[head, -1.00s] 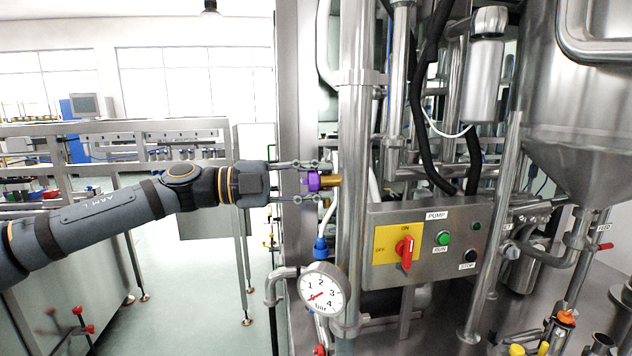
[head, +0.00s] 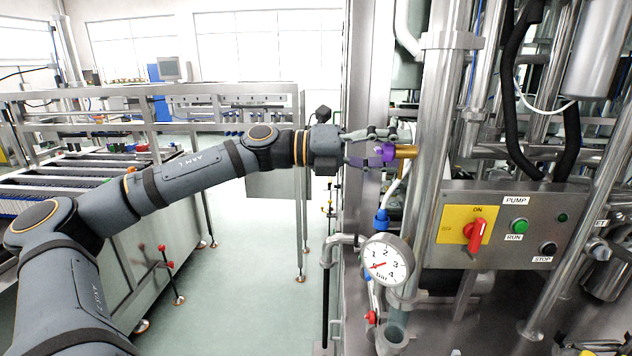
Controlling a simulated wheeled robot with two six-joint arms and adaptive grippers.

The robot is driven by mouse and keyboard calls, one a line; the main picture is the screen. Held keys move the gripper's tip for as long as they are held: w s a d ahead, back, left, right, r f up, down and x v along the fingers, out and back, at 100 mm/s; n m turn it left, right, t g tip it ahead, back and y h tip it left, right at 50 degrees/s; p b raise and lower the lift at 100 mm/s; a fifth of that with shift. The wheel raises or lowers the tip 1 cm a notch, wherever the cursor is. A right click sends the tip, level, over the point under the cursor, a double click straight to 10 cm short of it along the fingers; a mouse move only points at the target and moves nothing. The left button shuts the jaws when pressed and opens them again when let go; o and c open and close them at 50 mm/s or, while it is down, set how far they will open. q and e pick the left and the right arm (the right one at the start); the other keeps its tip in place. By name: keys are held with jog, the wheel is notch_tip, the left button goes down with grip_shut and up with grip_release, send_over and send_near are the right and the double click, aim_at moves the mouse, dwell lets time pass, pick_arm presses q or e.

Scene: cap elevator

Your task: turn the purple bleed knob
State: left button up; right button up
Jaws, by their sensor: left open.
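The purple bleed knob (head: 387,152) sits on the end of a short brass stem (head: 406,152) that sticks out to the left from a thick steel pipe. My left gripper (head: 386,149) comes in from the left with its fingers apart, one above and one below the knob. The fingers partly cover the knob, and I cannot tell whether they touch it. My right gripper is not in the view.
A round pressure gauge (head: 385,260) is below the knob. The pump panel (head: 500,228) with a red switch (head: 475,235) is at the right. Vertical pipes stand close right of the knob. A steel conveyor frame (head: 150,250) is at the left.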

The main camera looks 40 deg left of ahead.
pick_arm(q)
jog(key=m, duration=1.2)
jog(key=shift+m, duration=0.3)
jog(key=b+v, duration=1.1)
jog(key=b, duration=0.3)
jog(key=w+a+f+n+t+y+p, duration=0.1)
jog(key=w+a+f+n+t+y, duration=0.4)
jog(key=w+a+f+n+t, duration=0.4)
jog(key=shift+w+a+f+n+y+p, duration=0.4)
jog(key=shift+w+a+f+n, duration=3.45)
jog(key=shift+a+f+n, duration=0.6)
jog(key=shift+a+t, duration=0.1)
jog(key=shift+t, duration=0.2)
